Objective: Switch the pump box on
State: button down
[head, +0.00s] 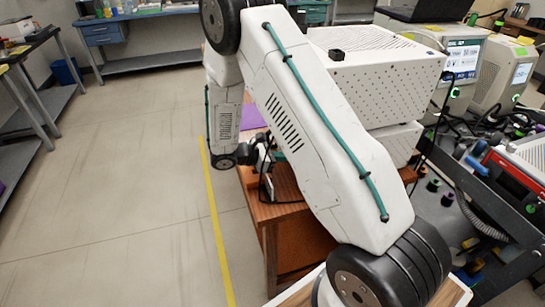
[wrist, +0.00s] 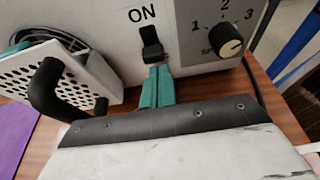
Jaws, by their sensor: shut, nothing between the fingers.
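The pump box's white front panel (wrist: 190,62) fills the upper part of the wrist view. It carries a black switch (wrist: 151,42) under the printed word ON, and a speed dial (wrist: 225,47) to its right. My gripper (wrist: 158,72) is shut and empty, its green fingers together. Its fingertips are just below the switch's lower end; I cannot tell whether they touch it. In the head view my arm hides the switch and the panel.
A perforated white cover with a black handle (wrist: 46,90) stands left of the switch. A wooden table (head: 285,215) lies below. White perforated housing (head: 375,75) and instruments (head: 460,62) crowd the right. The floor at left is open.

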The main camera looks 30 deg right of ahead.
jog(key=shift+s+d+f, duration=0.15)
jog(key=shift+d+f, duration=0.05)
jog(key=shift+d, duration=0.35)
jog(key=shift+r, duration=1.45)
jog(key=shift+a, duration=0.15)
jog(key=v, duration=0.9)
jog(key=shift+a, duration=0.35)
jog(key=shift+r, duration=0.1)
